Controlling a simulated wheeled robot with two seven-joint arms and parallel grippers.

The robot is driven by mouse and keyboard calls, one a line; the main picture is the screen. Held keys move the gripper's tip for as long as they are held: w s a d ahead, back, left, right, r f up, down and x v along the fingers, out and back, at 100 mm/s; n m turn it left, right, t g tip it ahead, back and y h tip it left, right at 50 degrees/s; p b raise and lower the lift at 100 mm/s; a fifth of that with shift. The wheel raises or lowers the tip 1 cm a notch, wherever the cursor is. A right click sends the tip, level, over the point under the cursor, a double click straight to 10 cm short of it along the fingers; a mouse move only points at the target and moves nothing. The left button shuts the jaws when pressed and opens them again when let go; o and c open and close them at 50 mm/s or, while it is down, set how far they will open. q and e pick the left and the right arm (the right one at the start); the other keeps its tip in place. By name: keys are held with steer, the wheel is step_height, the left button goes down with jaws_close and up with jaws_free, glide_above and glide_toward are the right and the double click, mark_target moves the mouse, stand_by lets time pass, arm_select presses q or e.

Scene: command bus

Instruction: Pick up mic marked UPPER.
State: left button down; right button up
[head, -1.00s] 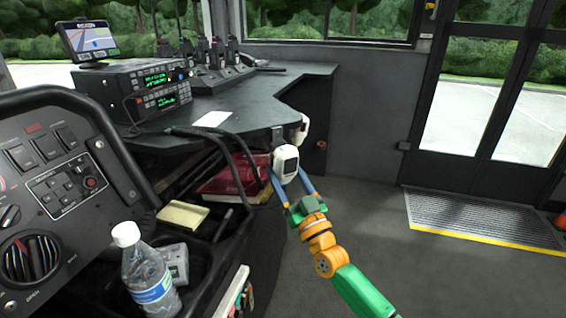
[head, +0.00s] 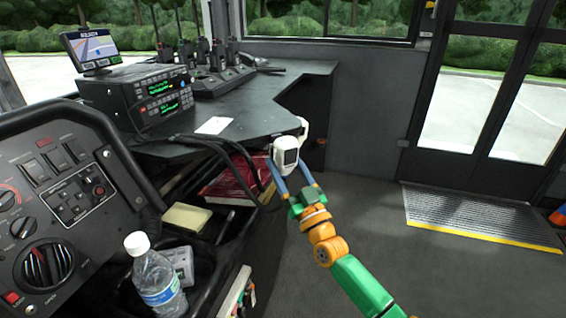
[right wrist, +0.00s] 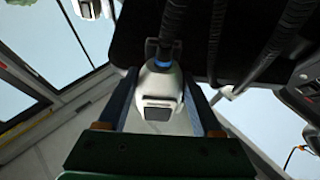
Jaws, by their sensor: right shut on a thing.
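A white handheld mic (head: 286,152) with a dark face panel is between the fingers of my right gripper (head: 292,175), just off the desk's front corner. In the right wrist view the same mic (right wrist: 160,92) sits between the two blue fingers, which are shut on it. A dark stem with a blue ring meets its far end. A second white mic (head: 303,129) is partly hidden behind the first and also shows in the right wrist view (right wrist: 88,9). No UPPER marking is readable on either mic. My left gripper is not in view.
The black desk (head: 250,105) carries radios (head: 150,95) and a rack of handsets (head: 215,70). Black cables (head: 235,160) hang near the gripper. A red book (head: 235,180) lies beneath the desk. A bottle (head: 155,280) stands at lower left.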

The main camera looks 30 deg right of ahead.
steer(key=shift+r, duration=0.35)
steer(key=shift+s+p, duration=0.1)
steer(key=shift+p, duration=0.25)
steer(key=s+p, duration=0.1)
steer(key=s, duration=0.1)
steer(key=s+p, duration=0.2)
steer(key=s+r+p, duration=0.1)
steer(key=s+p, duration=0.1)
steer(key=shift+s+a, duration=0.15)
steer(key=shift+s, duration=0.2)
steer(key=shift+f, duration=0.1)
steer(key=shift+a, duration=0.1)
